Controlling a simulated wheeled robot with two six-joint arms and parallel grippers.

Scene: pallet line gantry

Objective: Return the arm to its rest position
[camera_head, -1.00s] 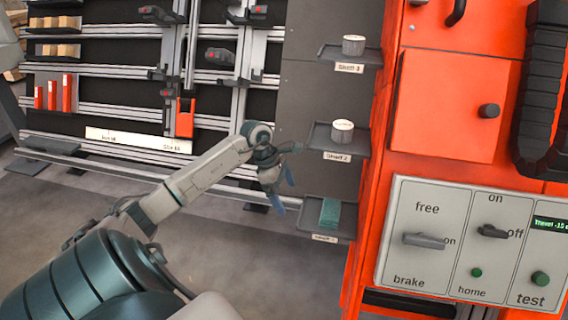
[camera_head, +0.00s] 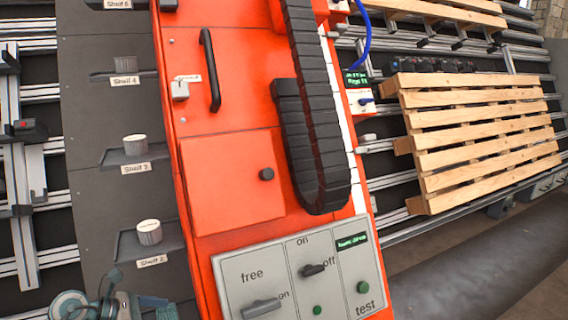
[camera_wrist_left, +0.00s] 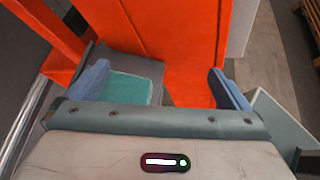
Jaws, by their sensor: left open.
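My left gripper (camera_head: 160,308) is at the bottom left edge of the head view, partly cut off, in front of the shelf column. In the left wrist view its two blue fingers stand wide apart and the gripper (camera_wrist_left: 160,88) is open with nothing held. A teal block (camera_wrist_left: 128,88) lies on a grey shelf (camera_wrist_left: 138,66) beyond the gripper, close beside the left finger in the picture. My right arm does not show in either view.
An orange cabinet (camera_head: 225,180) with a control panel (camera_head: 340,270) stands right of the shelves. A cylinder (camera_head: 149,232) sits on Shelf 2 and another (camera_head: 135,145) on Shelf 3. A wooden pallet (camera_head: 480,135) leans at the right. Floor at lower right is clear.

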